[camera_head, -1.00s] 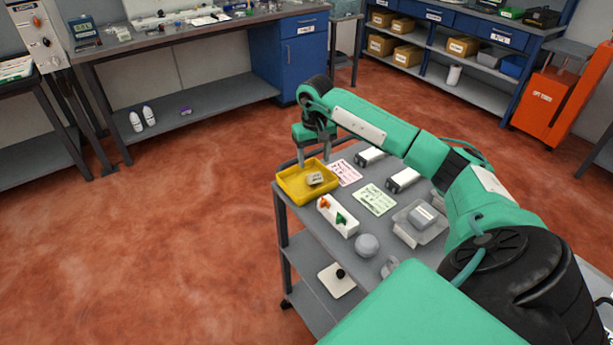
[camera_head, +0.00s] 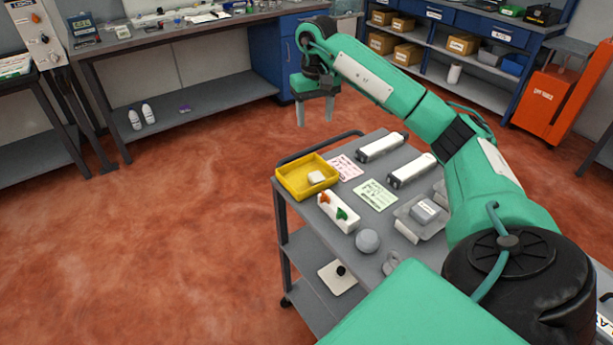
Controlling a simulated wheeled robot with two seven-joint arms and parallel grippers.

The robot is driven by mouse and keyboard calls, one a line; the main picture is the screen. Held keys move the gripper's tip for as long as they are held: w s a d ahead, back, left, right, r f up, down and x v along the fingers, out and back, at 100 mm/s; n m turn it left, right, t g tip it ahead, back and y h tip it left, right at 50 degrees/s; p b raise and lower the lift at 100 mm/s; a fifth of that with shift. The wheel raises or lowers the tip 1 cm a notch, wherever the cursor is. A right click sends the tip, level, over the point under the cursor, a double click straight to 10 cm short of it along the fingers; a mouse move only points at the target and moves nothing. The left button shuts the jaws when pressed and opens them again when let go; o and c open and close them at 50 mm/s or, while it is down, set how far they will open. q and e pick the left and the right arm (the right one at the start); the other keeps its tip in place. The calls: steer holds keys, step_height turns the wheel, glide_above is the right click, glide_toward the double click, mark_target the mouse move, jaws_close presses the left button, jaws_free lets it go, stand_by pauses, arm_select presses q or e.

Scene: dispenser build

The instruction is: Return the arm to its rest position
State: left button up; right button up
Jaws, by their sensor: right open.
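My right arm (camera_head: 375,80) is green and reaches from the lower right over the cart (camera_head: 290,215). My right gripper (camera_head: 315,118) points down with its two grey fingers apart and nothing between them. It is above and behind the yellow tray (camera_head: 290,185), clear of it. A small whitish block (camera_head: 317,177) lies in the tray. My left gripper is out of the picture.
The cart top also holds a pink card (camera_head: 346,168), a green card (camera_head: 375,195), a white block with orange and green parts (camera_head: 337,212), a grey ball (camera_head: 368,241) and two white cylindrical units (camera_head: 412,170). A workbench (camera_head: 190,42) stands behind. Red floor is clear at left.

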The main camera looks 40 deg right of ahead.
step_height(320, 180, up, 2)
steer(key=shift+r, duration=0.15)
stand_by(0.5)
